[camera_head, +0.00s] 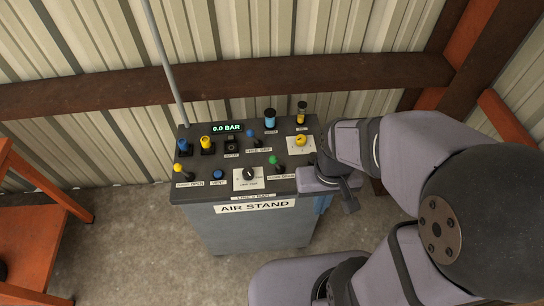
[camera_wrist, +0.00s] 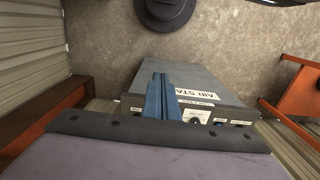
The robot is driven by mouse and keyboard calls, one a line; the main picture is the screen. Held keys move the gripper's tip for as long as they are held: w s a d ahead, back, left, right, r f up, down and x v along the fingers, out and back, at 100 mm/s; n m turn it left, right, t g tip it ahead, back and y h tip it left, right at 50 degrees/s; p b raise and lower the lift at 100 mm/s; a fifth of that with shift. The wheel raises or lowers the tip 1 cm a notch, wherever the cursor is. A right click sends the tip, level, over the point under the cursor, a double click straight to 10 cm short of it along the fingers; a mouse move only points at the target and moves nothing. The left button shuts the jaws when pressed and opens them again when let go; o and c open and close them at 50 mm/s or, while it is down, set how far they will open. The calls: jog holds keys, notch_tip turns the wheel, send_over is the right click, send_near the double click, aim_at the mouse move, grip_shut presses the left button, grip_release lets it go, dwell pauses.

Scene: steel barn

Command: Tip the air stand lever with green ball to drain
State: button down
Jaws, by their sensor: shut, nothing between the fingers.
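The air stand (camera_head: 255,228) is a grey cabinet with a dark sloped control panel. The lever with the green ball (camera_head: 273,160) is on the panel's right side, its ball tilted up and left above a small white label (camera_head: 281,177) that is hard to read. My gripper (camera_head: 321,204) is beyond the panel's front right corner, right of and below the green ball, apart from it. Its blue fingers (camera_wrist: 160,98) are shut and empty in the wrist view, in front of the stand (camera_wrist: 150,75). The green ball does not show in that view.
Nearby on the panel are a blue-ball lever (camera_head: 251,133), a yellow knob (camera_head: 301,141), a black dial (camera_head: 249,174) and a yellow-ball lever (camera_head: 178,168). The display (camera_head: 227,128) reads 0.0 BAR. An orange frame (camera_head: 30,225) stands left; a steel beam (camera_head: 130,94) runs behind.

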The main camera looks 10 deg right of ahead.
dwell(0.3)
jog(key=s+a+f+n+g+b, duration=0.2)
jog(key=s+a+f+b, duration=0.15)
jog(key=f, duration=0.45)
jog(key=w+a+f+n+b, duration=0.1)
jog(key=w+a+f+n, duration=0.1)
jog(key=w+a, duration=0.2)
jog(key=w+a+f+n+t+h+b, duration=0.1)
jog(key=w+a, duration=0.4)
jog(key=w, duration=0.5)
jog(key=w+a+f+n+t+h+b, duration=0.1)
jog(key=w+a+f+n+b, duration=0.1)
jog(key=w, duration=0.5)
jog(key=shift+a+f+n+b, duration=0.15)
jog(key=shift+a+f+n, duration=0.3)
jog(key=shift+a, duration=0.35)
jog(key=shift+a+f+n+b, duration=0.15)
jog(key=shift+a+f+n, duration=0.1)
jog(key=shift+a+f, duration=0.45)
jog(key=w+r+n+t+h, duration=0.1)
jog(key=w+r+n+t, duration=0.1)
jog(key=w+r, duration=0.6)
jog(key=shift+w+d+r+n, duration=0.15)
jog(key=shift+w+r+n, duration=0.25)
jog(key=shift+n, duration=0.4)
jog(key=shift+s+f, duration=0.1)
